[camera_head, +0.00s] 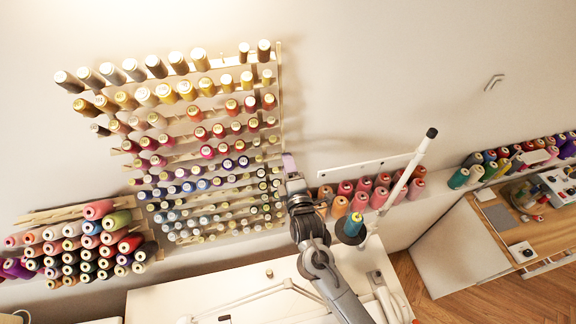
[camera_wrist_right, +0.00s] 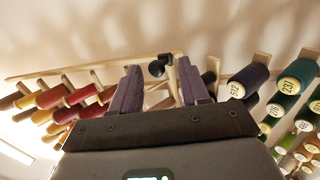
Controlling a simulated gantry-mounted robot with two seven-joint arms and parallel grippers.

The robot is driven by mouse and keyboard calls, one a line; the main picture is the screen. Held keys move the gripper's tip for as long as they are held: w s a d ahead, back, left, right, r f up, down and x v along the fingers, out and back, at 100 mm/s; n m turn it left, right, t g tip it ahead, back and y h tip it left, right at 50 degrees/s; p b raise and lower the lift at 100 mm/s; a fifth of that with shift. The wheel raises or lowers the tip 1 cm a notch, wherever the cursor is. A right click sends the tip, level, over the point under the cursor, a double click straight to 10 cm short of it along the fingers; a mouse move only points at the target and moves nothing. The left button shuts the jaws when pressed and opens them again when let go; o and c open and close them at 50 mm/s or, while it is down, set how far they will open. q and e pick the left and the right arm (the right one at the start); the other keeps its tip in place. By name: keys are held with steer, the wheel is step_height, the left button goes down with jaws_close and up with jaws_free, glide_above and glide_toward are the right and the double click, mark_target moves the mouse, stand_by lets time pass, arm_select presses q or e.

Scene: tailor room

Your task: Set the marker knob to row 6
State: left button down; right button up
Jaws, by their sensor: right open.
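The thread rack (camera_head: 279,110) hangs on the wall, with rows of spools on wooden rails. My right gripper (camera_head: 289,163) is at the rack's right edge, low on the rack, with its jaws open. In the right wrist view my right gripper (camera_wrist_right: 158,78) shows its two purple fingers spread apart. A small black knob (camera_wrist_right: 156,69), which looks like the marker knob, appears between the fingertips beside a thin wooden upright. I cannot tell whether a finger touches it. In the head view the knob is hidden or too small to make out. My left gripper is not in view.
Dark spools (camera_wrist_right: 246,80) on pegs are close to the right finger in the wrist view; red and yellow spools (camera_wrist_right: 82,95) are to the left.

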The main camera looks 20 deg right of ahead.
steer(key=s+a+b, duration=0.1)
steer(key=s, duration=0.9)
steer(key=shift+s+b, duration=0.15)
steer(key=shift+b, duration=0.25)
steer(key=shift+a+f, duration=0.1)
steer(key=s+d+f+m+g+p, duration=0.1)
steer(key=s+m+g, duration=0.3)
steer(key=s, duration=0.4)
steer(key=s+d+f+m+g+y+p, duration=0.1)
steer(key=s+d+f+m+g+p, duration=0.1)
steer(key=s+m+g, duration=0.3)
steer(key=s+d+f+m+g+y+p, duration=0.1)
steer(key=s+m+g+p, duration=0.3)
steer(key=s, duration=0.7)
steer(key=shift+s+d+f+m+g, duration=0.35)
steer(key=shift+d+f+m+g, duration=0.25)
steer(key=shift+f+m, duration=0.15)
stand_by(1.2)
